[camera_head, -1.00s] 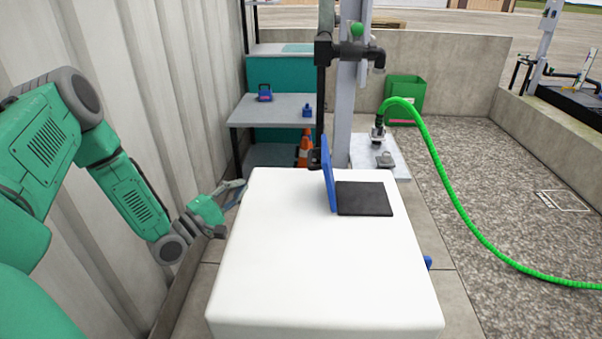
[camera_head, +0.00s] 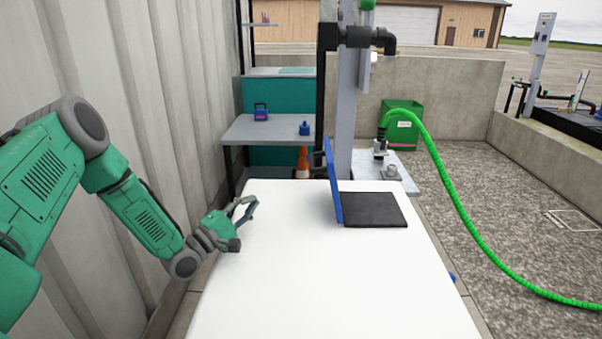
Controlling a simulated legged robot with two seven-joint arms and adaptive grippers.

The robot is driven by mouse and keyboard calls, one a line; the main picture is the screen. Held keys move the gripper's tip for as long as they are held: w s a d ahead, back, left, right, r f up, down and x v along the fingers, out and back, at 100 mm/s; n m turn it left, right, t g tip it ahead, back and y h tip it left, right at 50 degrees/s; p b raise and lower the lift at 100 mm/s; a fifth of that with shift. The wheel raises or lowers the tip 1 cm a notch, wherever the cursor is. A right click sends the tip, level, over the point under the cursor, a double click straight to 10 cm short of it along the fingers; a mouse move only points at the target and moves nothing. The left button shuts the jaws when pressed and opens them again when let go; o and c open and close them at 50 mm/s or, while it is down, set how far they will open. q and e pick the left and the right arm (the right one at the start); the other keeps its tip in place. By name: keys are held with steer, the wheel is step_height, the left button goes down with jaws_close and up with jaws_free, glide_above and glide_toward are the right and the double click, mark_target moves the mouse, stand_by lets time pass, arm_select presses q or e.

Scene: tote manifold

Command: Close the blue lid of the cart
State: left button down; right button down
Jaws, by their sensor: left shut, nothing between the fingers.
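The blue lid (camera_head: 334,182) stands upright, seen nearly edge-on, at the left side of a flat black square (camera_head: 374,209) on the far part of the white cart top (camera_head: 310,285). My left gripper (camera_head: 246,204) is over the left part of the cart top, left of the lid and clearly apart from it. It is shut with nothing in it. My right gripper is not in view. The lid's hinge is hidden.
A grey post with black pipes (camera_head: 357,36) rises behind the lid. A green hose (camera_head: 458,222) curves down on the right. A ribbed wall (camera_head: 150,90) is close on the left. Shelves (camera_head: 265,132) and an orange cone (camera_head: 303,163) stand behind. The near cart top is clear.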

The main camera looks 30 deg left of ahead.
arm_select(q)
steer(key=s+d+r+b+x, duration=0.1)
steer(key=d+b+x, duration=0.2)
steer(key=x, duration=1.3)
steer(key=shift+b, duration=0.45)
steer(key=shift+w+d, duration=0.1)
